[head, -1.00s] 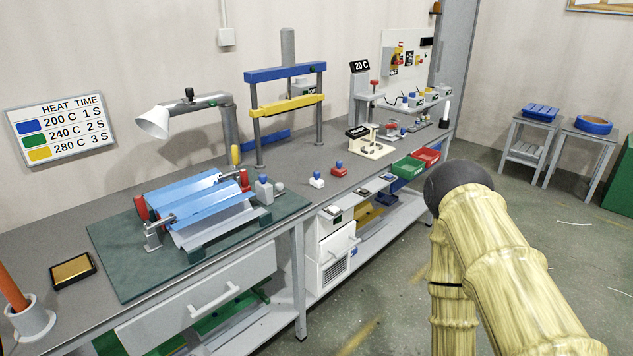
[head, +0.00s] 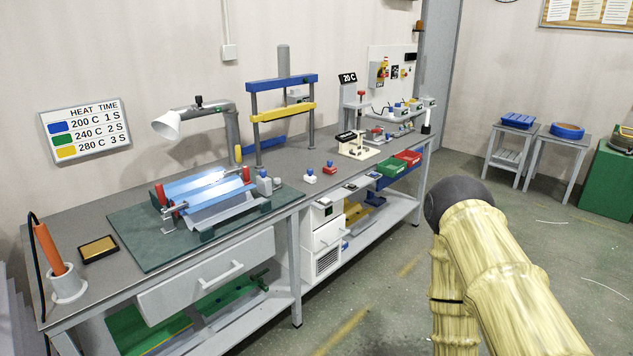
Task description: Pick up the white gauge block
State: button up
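A small white block with a blue top (head: 310,177) stands on the grey workbench (head: 285,185), in front of the press. It is the white block that best fits the gauge block, but it is too small to be sure. A red block with a dark top (head: 329,168) stands just right of it, apart from it. My arm, with a pale bamboo look and a dark rounded joint, fills the lower right, well away from the block. My gripper does not show in this view.
Left of the block, a green mat (head: 140,238) bears a roller rig with a blue sheet (head: 205,186). A press with blue and yellow bars (head: 283,112) stands behind. A soldering-iron-like orange tool (head: 50,249) stands at the bench's left end. The floor (head: 385,290) before the bench is mostly clear.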

aim_at(311, 179)
jog(key=z, duration=0.7)
jog(key=i, duration=1.8)
jog(key=u, duration=0.45)
